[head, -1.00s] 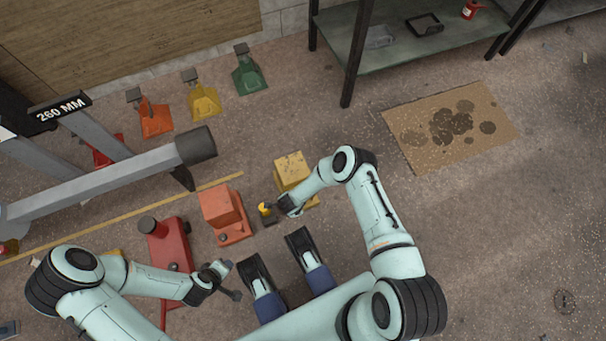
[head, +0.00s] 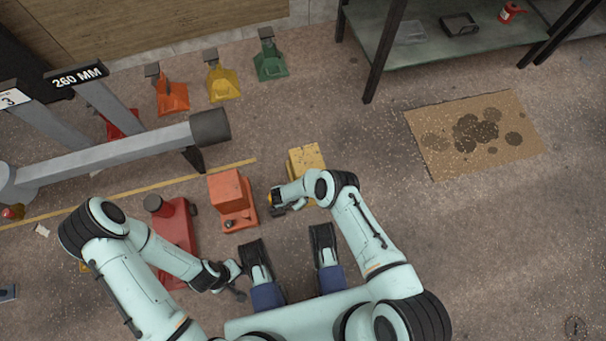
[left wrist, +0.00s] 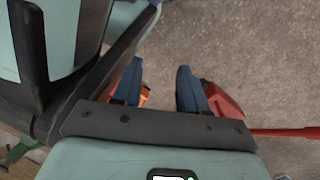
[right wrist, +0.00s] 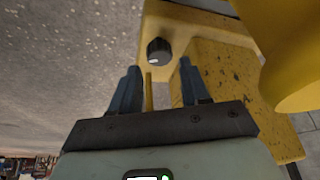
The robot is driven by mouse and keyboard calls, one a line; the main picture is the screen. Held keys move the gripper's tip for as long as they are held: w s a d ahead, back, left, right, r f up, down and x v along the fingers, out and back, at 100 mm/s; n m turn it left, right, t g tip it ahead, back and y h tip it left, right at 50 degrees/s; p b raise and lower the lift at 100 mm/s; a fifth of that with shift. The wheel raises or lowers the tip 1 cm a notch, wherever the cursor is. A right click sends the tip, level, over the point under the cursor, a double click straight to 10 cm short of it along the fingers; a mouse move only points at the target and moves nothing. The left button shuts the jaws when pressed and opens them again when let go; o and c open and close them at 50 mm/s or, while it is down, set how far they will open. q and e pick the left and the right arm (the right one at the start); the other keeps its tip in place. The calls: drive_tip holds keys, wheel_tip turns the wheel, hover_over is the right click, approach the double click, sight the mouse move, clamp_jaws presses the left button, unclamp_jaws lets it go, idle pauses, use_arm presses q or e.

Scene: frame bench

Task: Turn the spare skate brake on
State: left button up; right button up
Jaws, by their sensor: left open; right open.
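A yellow block-shaped skate (head: 307,156) sits on the floor ahead, right of an orange one (head: 228,188). I cannot tell which is the spare. My right gripper (head: 278,205) is open, low in front of the yellow skate; my arm partly hides it. In the right wrist view a black round knob (right wrist: 158,51) on a yellow body lies just past the open fingers (right wrist: 158,75). A thin yellow bar (right wrist: 149,93) shows between the fingers. A smooth bright yellow part (right wrist: 285,55) is close on the right. My left gripper (head: 238,282) is open and empty beside a red jack-like unit (head: 176,232).
A grey beam (head: 110,162) with a dark round end crosses the left. Orange (head: 172,97), yellow (head: 222,85) and green (head: 270,65) units stand at the back. A shelf (head: 400,55) and a stained cardboard sheet (head: 440,165) are at right. Open floor lies right of my right arm.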

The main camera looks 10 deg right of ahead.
use_arm(q)
drive_tip(key=shift+s+a+f+g+b, duration=0.1)
drive_tip(key=shift+s+f+g+b, duration=0.25)
drive_tip(key=shift+s, duration=0.45)
drive_tip(key=shift+s+a+f+g+b, duration=0.1)
drive_tip(key=shift+s+f+g+b, duration=0.25)
drive_tip(key=shift+s, duration=0.45)
use_arm(e)
drive_tip(key=shift+x, duration=1.95)
drive_tip(key=c, duration=0.8)
drive_tip(key=shift+o, duration=0.2)
